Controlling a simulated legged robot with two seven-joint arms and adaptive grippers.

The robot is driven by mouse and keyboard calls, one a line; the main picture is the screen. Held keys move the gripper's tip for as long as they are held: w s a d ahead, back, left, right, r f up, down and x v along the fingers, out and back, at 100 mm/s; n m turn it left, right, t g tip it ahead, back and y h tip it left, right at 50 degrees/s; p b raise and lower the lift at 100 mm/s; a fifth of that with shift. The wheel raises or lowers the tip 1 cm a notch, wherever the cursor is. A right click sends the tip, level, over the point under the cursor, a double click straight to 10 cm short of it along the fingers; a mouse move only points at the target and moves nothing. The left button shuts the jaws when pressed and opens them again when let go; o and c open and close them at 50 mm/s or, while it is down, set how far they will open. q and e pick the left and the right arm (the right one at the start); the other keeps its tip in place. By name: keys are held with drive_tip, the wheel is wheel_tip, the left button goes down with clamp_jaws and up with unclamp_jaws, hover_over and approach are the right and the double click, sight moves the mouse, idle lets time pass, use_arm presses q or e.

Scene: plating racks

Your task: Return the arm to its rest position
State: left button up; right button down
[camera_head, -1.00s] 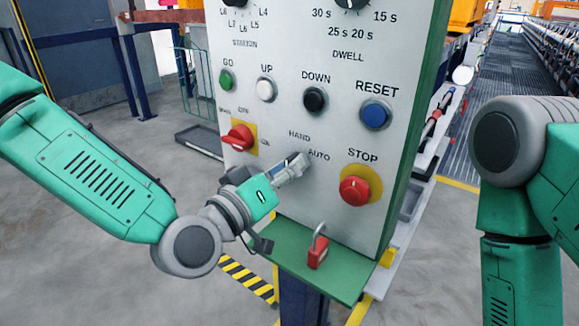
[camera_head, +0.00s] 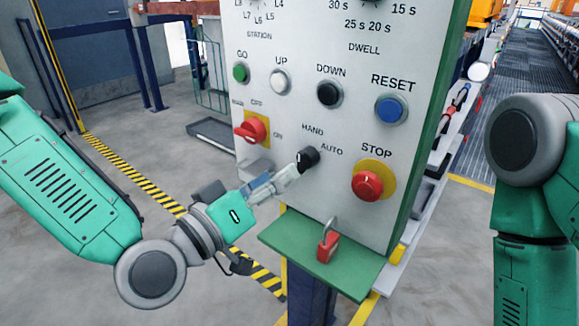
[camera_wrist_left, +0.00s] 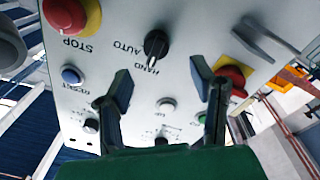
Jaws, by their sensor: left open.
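My left gripper (camera_head: 284,182) is open and empty, in front of the grey control panel (camera_head: 300,50) and just lower left of the black HAND/AUTO selector (camera_head: 308,158). In the left wrist view its two fingers (camera_wrist_left: 162,82) are spread well apart. The selector (camera_wrist_left: 156,45) shows beyond them there, with a gap and nothing between the fingers. My left arm reaches in from the left, bent low at the wrist. My right arm hangs at the right edge, and its gripper is out of view.
The panel carries a red STOP button (camera_head: 367,185), a red switch (camera_head: 253,130) and a blue RESET button (camera_head: 391,109). A red padlock (camera_head: 327,245) is on the green ledge (camera_head: 285,250) below. Floor left of the panel is open.

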use_arm(q)
drive_tip(key=shift+s+a, duration=0.2)
drive_tip(key=shift+s, duration=0.05)
drive_tip(key=f+g, duration=0.1)
drive_tip(key=f, duration=0.2)
drive_tip(key=s+f+g+y, duration=0.1)
drive_tip(key=f, duration=0.3)
drive_tip(key=s+a+f+g, duration=0.1)
drive_tip(key=f, duration=0.2)
drive_tip(key=shift+s+a+f+y, duration=0.1)
drive_tip(key=shift+s+f+y, duration=0.15)
drive_tip(key=shift+y, duration=0.15)
drive_tip(key=s+a+f+g+y+p, duration=0.1)
drive_tip(key=s+a+f+g+y, duration=0.1)
drive_tip(key=s+a+f, duration=0.3)
drive_tip(key=s+a+f+g+y, duration=0.2)
drive_tip(key=s+f+g, duration=0.1)
drive_tip(key=f, duration=0.5)
drive_tip(key=s+a+f+g+y+p, duration=0.1)
drive_tip(key=s+a+f+g+y, duration=0.1)
drive_tip(key=s+a+f, duration=0.3)
drive_tip(key=s+a+f+g+y, duration=0.3)
drive_tip(key=s+a+f, duration=0.3)
drive_tip(key=s+a, duration=0.3)
drive_tip(key=shift+s+a+g, duration=0.25)
drive_tip(key=shift+a+g, duration=0.25)
drive_tip(key=shift+g, duration=0.1)
